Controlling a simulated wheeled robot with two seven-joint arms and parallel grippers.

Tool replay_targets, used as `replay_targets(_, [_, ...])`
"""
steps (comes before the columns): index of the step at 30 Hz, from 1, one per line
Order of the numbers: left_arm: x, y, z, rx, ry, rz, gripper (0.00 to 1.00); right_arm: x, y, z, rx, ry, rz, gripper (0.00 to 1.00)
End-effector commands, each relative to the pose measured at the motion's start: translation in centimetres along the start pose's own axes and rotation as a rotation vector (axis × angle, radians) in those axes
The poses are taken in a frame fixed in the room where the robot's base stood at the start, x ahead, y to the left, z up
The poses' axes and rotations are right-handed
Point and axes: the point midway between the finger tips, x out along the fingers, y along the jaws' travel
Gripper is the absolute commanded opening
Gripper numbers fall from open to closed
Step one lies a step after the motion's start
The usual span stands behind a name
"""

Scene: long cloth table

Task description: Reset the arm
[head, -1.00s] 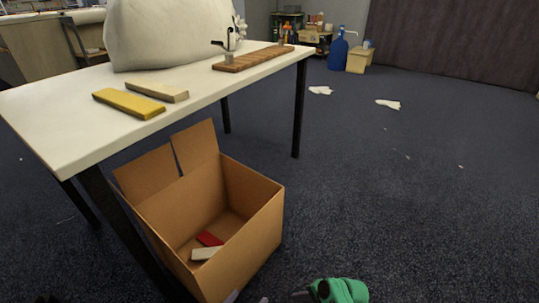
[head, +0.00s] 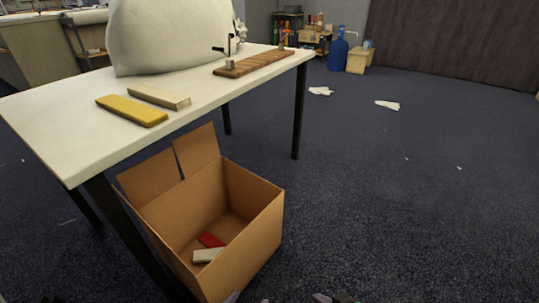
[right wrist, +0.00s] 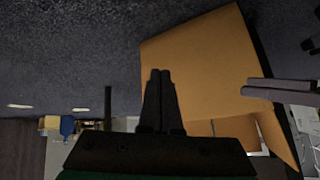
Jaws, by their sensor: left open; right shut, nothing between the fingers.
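My right gripper (right wrist: 159,100) is shut and empty in the middle of the right wrist view, with its two dark fingers together. In the head view only a small part of it (head: 323,298) shows at the bottom edge, beside a bit of green. My left gripper (head: 232,297) shows only as a small pale tip at the bottom edge of the head view, by the near side of the cardboard box (head: 262,228). In the right wrist view its greyish fingers (right wrist: 282,90) reach in from the right edge. It is open; nothing is seen held.
The box stands open on the floor beside the white table (head: 60,135), with a red block (head: 210,240) and a pale block (head: 207,255) inside. A yellow block (head: 132,110), a beige block (head: 160,97) and a wooden rack (head: 255,64) lie on the table. Floor at right is mostly clear.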

Motion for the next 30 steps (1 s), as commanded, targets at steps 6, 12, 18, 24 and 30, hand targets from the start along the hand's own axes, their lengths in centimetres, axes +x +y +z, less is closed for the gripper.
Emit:
replay_targets(6, [-1.1, 0.8, -1.5, 0.003, -0.044, 0.001, 1.00, 0.4, -5.6, -0.9, 0.069, 0.251, -0.133, 0.00])
replay_targets(12, [-3.1, 0.1, -2.1, 0.041, -0.170, -0.054, 1.00, -1.7, -6.4, -0.7, 0.095, 0.283, -0.121, 0.00])
replay_targets(18, [-7.2, -3.3, -0.5, 0.098, -0.386, -0.167, 1.00, -4.0, -2.7, 2.8, 0.044, 0.065, -0.010, 0.00])
replay_targets(24, [-15.5, -6.3, 0.0, 0.127, -0.658, -0.294, 1.00, -10.5, 1.3, 7.2, 0.017, -0.213, 0.104, 0.00])
replay_targets(30, [-25.7, -7.0, -0.3, 0.113, -0.924, -0.389, 1.00, -19.6, 3.3, 11.5, 0.023, -0.486, 0.179, 0.00])
